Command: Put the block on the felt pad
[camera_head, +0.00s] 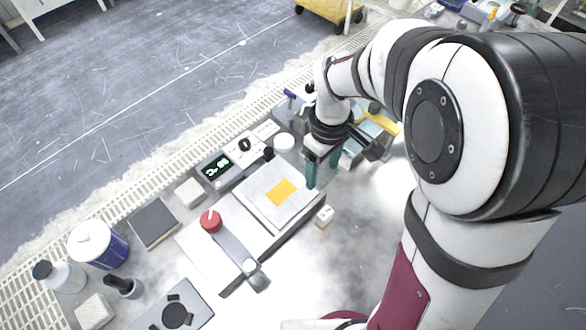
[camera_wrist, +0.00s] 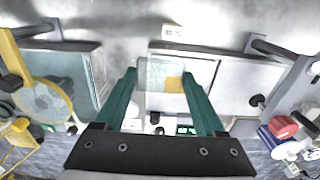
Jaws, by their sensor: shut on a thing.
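My gripper (camera_head: 318,172) has two green fingers pointing down over the right part of a pale square plate. In the wrist view my gripper (camera_wrist: 160,78) is shut on a pale, whitish block (camera_wrist: 152,72) between the fingertips. The block is hidden by the fingers in the head view. A flat orange square (camera_head: 280,192), which looks like the felt pad, lies on the plate (camera_head: 262,181). In the head view it is left of the fingers. In the wrist view the orange square (camera_wrist: 175,83) shows beside the block and partly behind it. I cannot tell the block's height above the plate.
A small white block with markings (camera_head: 325,217) lies in front of the plate. A red knob (camera_head: 211,221) and a metal arm (camera_head: 238,255) stand to the left. Another bluish plate (camera_wrist: 75,75) lies left in the wrist view.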

